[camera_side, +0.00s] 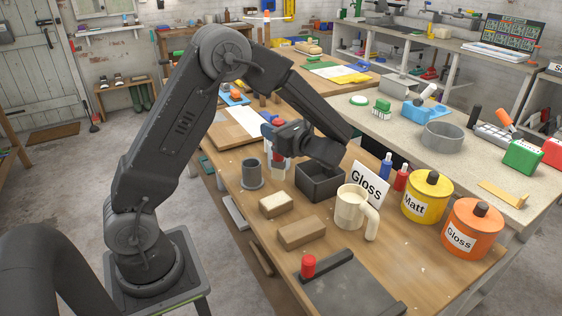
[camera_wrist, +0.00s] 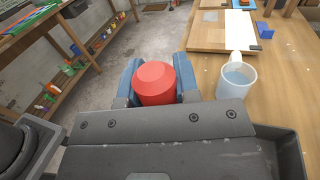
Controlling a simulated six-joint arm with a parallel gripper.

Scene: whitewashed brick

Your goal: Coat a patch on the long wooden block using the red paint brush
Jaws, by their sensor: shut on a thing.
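My gripper (camera_wrist: 155,85) is shut on a red cylinder, which I take to be the handle of the red paint brush (camera_wrist: 155,80). It stands upright between the blue fingers; its lower end and bristles are hidden. In the side view my gripper (camera_side: 274,140) is beside the dark open box (camera_side: 320,188), above the bench. Two small wooden blocks lie nearer the camera: one with a pale top (camera_side: 276,205) and a plain tan, slightly longer one (camera_side: 302,234). I cannot tell for sure which is the long wooden block.
A grey cup (camera_side: 252,174) stands left of the box. A cream jug (camera_side: 352,206), Gloss sign (camera_side: 369,186), yellow Matt tin (camera_side: 427,197) and orange Gloss tin (camera_side: 472,228) stand to the right. A dark slab (camera_side: 350,292) with a red knob (camera_side: 309,266) lies at the front.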

